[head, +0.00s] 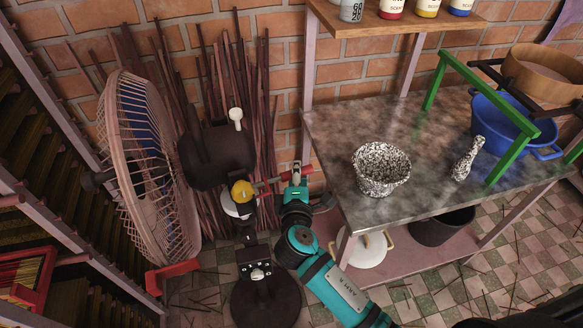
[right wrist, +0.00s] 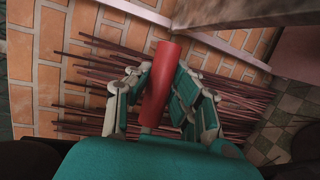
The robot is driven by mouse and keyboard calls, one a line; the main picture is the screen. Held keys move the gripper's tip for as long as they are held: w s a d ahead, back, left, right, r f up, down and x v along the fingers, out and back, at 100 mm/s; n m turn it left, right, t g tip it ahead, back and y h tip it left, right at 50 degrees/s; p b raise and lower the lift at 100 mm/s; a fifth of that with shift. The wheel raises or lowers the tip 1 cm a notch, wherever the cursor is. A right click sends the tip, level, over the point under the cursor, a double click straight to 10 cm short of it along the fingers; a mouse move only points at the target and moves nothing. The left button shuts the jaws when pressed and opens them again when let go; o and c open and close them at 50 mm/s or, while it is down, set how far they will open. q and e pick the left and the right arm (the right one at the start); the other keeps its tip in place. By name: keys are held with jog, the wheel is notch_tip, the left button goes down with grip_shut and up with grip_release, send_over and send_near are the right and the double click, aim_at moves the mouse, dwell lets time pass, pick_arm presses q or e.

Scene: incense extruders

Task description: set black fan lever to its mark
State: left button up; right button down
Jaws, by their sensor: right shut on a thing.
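The fan (head: 150,160) stands at the left with a pale round cage and a black motor housing (head: 217,155). A lever with a red grip (head: 268,184) sticks out to the right from a yellow hub (head: 242,191) below the housing. My right gripper (head: 291,179) is shut on this red grip. In the right wrist view the red grip (right wrist: 161,82) lies between the fingers of my right gripper (right wrist: 158,100). I cannot make out the lever's mark. My left gripper is not in view.
A stone-topped table (head: 330,150) at the right holds a speckled mortar (head: 381,168), a speckled pestle (head: 467,158), a blue pot (head: 490,125) and a green frame (head: 432,88). Thin dark sticks (head: 262,80) lean on the brick wall behind. The fan's round black base (head: 265,303) stands on the tiles.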

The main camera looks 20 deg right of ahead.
jog(key=shift+s+d+m+g+h+b, duration=0.1)
jog(key=shift+s+m+g+h+b, duration=0.3)
jog(key=shift+s+m+h, duration=0.55)
jog(key=shift+f, duration=0.1)
jog(key=c, duration=1.1)
grip_release()
jog(key=shift+s+h, duration=0.2)
jog(key=shift+h, duration=0.05)
jog(key=v, duration=1.2)
jog(key=shift+r, duration=0.2)
